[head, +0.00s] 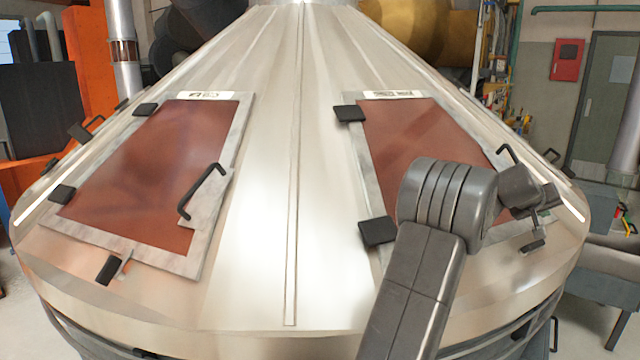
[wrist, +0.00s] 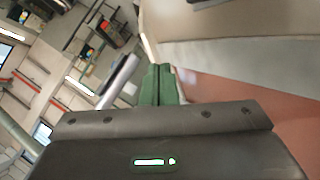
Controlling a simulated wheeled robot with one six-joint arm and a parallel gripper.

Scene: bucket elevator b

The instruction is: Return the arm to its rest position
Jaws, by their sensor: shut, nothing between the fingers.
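My arm (head: 412,285) rises from the bottom of the head view and bends over the lower part of the right hatch. My gripper's green fingers (wrist: 161,85) are together and empty in the wrist view; the fingertips are too small to make out in the head view. The wrist (head: 522,192) sits at the right edge of the right hatch (head: 415,130), a red-brown panel in a pale frame, and hides its lower right corner. A red-brown panel (wrist: 255,105) and pale metal show right of the fingers in the wrist view.
The hatches lie on a large metal cone (head: 262,230). The left hatch (head: 150,170) has a black handle (head: 203,190) and black latches. The right hatch also has black latches (head: 378,232) and a handle (head: 506,154). The middle of the cone is clear.

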